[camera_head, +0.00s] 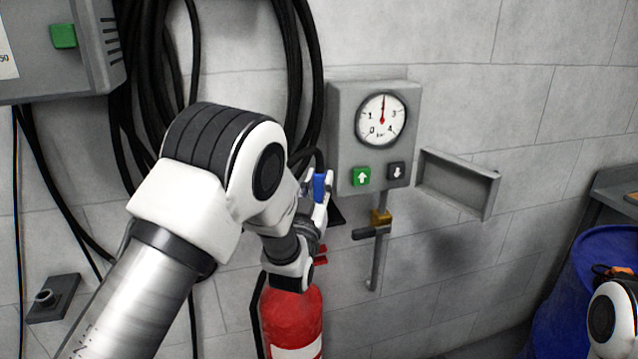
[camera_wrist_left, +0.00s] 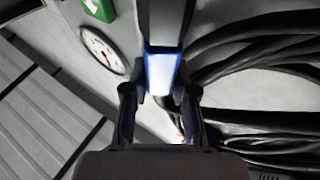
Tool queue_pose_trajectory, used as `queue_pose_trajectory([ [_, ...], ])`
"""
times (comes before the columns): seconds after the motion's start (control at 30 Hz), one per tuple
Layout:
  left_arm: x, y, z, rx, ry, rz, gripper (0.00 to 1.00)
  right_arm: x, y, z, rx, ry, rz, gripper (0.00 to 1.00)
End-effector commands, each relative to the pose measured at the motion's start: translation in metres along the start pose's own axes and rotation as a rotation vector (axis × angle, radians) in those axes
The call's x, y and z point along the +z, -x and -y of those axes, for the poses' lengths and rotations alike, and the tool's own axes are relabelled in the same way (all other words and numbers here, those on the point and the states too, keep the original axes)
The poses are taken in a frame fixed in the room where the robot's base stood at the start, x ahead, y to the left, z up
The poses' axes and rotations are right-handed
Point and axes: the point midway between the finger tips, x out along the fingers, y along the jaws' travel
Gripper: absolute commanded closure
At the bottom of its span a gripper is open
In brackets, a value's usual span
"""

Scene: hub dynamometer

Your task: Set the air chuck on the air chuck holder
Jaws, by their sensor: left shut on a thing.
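My left gripper (camera_head: 318,208) is in front of the wall, just left of and below the gauge box. It is shut on a blue piece (camera_head: 319,186), which I take as the air chuck. In the left wrist view the blue piece (camera_wrist_left: 162,70) sits between the two fingertips (camera_wrist_left: 160,95), with a dark part running on beyond it. To the right of the gauge box, an open shallow grey frame (camera_head: 458,183) is fixed to the wall. I cannot tell whether this is the air chuck holder. My right gripper does not show.
The gauge box (camera_head: 375,95) has a round dial and two buttons. A pipe with a brass valve (camera_head: 381,217) hangs below it. Black hoses (camera_head: 160,80) loop down the wall. A red extinguisher (camera_head: 292,320) stands below my gripper. A blue barrel (camera_head: 590,265) is at right.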

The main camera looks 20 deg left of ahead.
Motion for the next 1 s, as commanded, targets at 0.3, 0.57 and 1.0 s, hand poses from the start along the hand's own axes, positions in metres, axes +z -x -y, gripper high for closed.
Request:
queue_pose_trajectory([
  [0.3, -0.0009, -0.0004, -0.0001, 0.000, 0.000, -0.002, 1.00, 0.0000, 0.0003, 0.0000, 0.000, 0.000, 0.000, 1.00],
  [0.57, -0.0001, 0.0002, -0.0003, 0.000, 0.000, -0.001, 1.00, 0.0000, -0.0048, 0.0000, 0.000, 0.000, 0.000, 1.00],
  [1.0, 0.0024, 0.0013, -0.0002, 0.000, 0.000, -0.001, 1.00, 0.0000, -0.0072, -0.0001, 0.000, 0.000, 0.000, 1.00],
])
